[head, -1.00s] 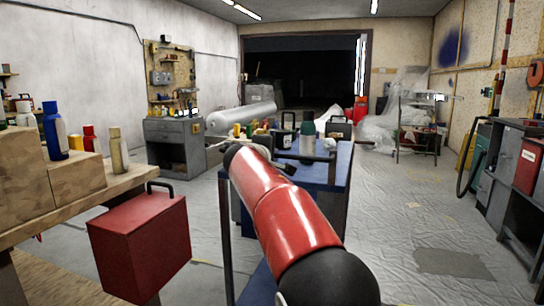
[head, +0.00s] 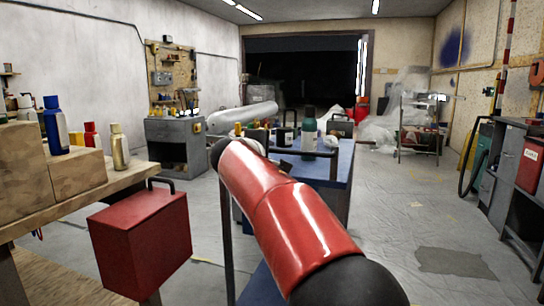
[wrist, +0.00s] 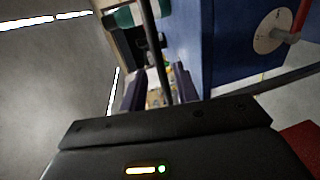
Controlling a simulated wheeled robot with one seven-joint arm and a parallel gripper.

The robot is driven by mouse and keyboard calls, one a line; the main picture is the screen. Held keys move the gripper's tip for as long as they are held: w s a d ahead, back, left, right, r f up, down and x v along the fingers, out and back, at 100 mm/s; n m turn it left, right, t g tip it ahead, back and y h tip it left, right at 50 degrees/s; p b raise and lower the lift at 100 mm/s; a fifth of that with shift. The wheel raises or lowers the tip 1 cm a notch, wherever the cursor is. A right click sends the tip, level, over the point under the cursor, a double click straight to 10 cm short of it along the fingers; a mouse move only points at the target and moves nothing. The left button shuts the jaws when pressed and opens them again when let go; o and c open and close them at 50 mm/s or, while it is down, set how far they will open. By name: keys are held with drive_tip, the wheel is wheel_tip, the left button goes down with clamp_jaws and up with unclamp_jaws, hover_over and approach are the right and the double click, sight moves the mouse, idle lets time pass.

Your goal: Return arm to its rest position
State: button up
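My red arm (head: 285,205) reaches up from the bottom right of the head view, in front of the blue cart. My gripper (wrist: 160,88) shows in the wrist view as two dark fingers with a gap between them. Nothing is held in the gap; background shows through it. In the head view I cannot make out the gripper clearly. The wrist view is tilted, with a large blue surface (wrist: 225,50) close on the right and a dark bar crossing in front.
A blue cart (head: 338,172) stands just beyond my arm, with a green bottle (head: 308,130) on top. At left, a wooden bench (head: 80,200) bears a blue bottle (head: 54,127) and a gold bottle (head: 119,148); a red box (head: 140,240) is beside it. The sheeted floor (head: 400,215) at right is clear.

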drive_tip(key=v, duration=0.2)
drive_tip(key=shift+s+a, duration=0.1)
drive_tip(key=shift+s, duration=0.15)
drive_tip(key=s+d+f+m+g+y, duration=0.1)
drive_tip(key=s+d+f+m+g, duration=0.2)
drive_tip(key=s+d+f, duration=0.35)
drive_tip(key=s+d+f+m+g, duration=0.3)
drive_tip(key=s+d+m, duration=0.1)
drive_tip(key=s+d, duration=0.55)
drive_tip(key=s+f+m+g+y, duration=0.1)
drive_tip(key=s+f+m+y, duration=0.1)
drive_tip(key=s+f, duration=0.6)
drive_tip(key=s+f+m+g+y, duration=0.2)
drive_tip(key=s+f+m, duration=0.3)
drive_tip(key=s, duration=1.1)
wheel_tip(320, 180, down, 4)
drive_tip(key=shift+s+r, duration=0.2)
drive_tip(key=shift+s, duration=0.2)
